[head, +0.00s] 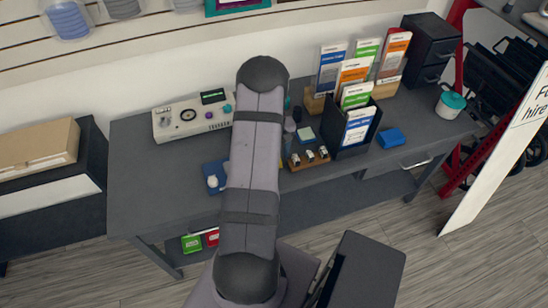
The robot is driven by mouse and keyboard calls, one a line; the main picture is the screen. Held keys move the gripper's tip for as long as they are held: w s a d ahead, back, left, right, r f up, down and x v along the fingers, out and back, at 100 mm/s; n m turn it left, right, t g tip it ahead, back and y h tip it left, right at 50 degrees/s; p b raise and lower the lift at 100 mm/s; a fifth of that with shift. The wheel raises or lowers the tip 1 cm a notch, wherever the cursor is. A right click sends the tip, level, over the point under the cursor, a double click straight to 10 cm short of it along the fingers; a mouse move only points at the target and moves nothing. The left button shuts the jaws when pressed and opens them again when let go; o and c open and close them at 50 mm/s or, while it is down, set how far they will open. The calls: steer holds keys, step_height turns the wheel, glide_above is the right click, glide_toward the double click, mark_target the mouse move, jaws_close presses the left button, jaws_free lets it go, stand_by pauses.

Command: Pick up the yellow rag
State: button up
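I cannot make out a yellow rag in the head view. My own arm crosses the middle of the desk (140,190) and hides a strip of it from front to back. A thin yellowish edge shows just right of my arm, too small to identify. My gripper is not visible; the arm link covers whatever is behind it. A blue folded item, perhaps a cloth (391,138), lies flat on the right part of the desk.
A pale control box (185,118) stands left of my arm. A blue tray (212,181) holds a white item. Right of my arm are a small wooden rack (309,159), a black leaflet holder (351,137), leaflet stands, a teal-lidded tub (451,104) and dark drawers (431,48).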

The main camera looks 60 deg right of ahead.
steer(key=shift+f, duration=0.85)
steer(key=c, duration=1.1)
steer(key=shift+c, duration=0.2)
steer(key=shift+r, duration=0.2)
step_height(320, 180, up, 10)
steer(key=b, duration=0.2)
steer(key=shift+f, duration=0.15)
